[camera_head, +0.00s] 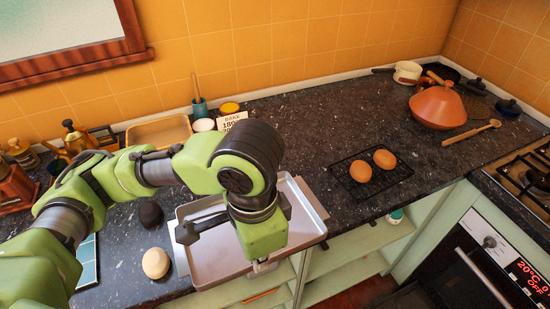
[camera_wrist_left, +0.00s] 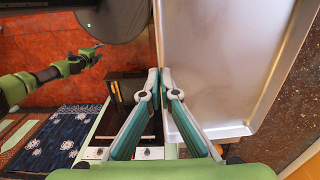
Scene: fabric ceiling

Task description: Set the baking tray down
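The silver baking tray (camera_head: 300,236) lies along the front of the dark counter, overlapping its front edge. In the left wrist view the tray (camera_wrist_left: 235,75) fills the right side. My left gripper (camera_head: 262,268) is at the tray's front rim. In the left wrist view its teal fingers (camera_wrist_left: 160,72) come together on the tray's rim, one on each side. The tray looks empty where visible; my arm hides part of it. I cannot tell whether it touches the counter. My right gripper (camera_wrist_left: 97,48) shows small in the left wrist view, away from the tray; its opening is unclear.
A black rack (camera_head: 372,186) with two brown round items stands right of the tray. A pale round item (camera_head: 156,263) and a dark one (camera_head: 150,214) lie to its left. A tagine (camera_head: 437,107) stands far right. Open shelves are below.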

